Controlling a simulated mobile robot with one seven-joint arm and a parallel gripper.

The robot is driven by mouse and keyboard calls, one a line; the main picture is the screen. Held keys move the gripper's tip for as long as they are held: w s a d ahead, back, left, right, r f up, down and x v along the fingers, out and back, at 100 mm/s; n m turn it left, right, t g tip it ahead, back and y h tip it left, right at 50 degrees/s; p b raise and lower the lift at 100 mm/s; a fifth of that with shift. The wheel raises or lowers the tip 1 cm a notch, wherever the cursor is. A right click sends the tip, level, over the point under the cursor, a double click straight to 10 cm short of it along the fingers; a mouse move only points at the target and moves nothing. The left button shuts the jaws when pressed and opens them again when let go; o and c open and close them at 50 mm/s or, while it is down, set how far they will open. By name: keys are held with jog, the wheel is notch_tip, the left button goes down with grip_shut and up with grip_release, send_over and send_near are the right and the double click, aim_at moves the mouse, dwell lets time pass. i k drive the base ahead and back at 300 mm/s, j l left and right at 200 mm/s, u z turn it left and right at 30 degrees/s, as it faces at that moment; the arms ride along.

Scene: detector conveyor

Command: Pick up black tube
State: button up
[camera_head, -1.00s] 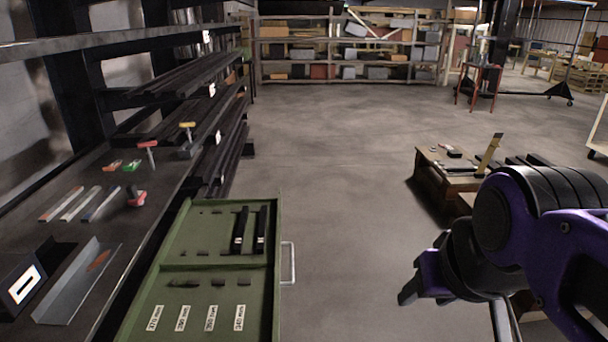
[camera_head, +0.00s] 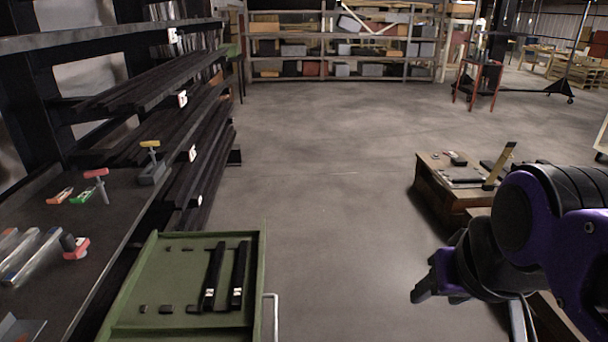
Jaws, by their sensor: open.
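Two black tubes lie side by side in the green drawer (camera_head: 150,328) at the lower left. The left black tube (camera_head: 215,268) and the right black tube (camera_head: 239,268) each carry a small white label near the front end. Longer black tubes (camera_head: 150,82) are stacked on the rack at the left. My gripper (camera_head: 420,293) is at the right, over the floor, open and empty. It is well to the right of the drawer and touches none of the tubes.
A dark workbench (camera_head: 100,230) with clamps and small tools runs along the left. A wooden table (camera_head: 432,184) with tools stands at the right. The drawer handle (camera_head: 271,318) juts out on its right side. Open floor lies in the middle, with shelves (camera_head: 340,60) at the back.

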aim_at(237, 298)
jog(key=i, duration=2.3)
jog(key=i+u, duration=0.1)
jog(key=i, duration=0.4)
jog(key=i+l+u, duration=0.15)
jog(key=i, duration=0.4)
jog(key=u, duration=1.3)
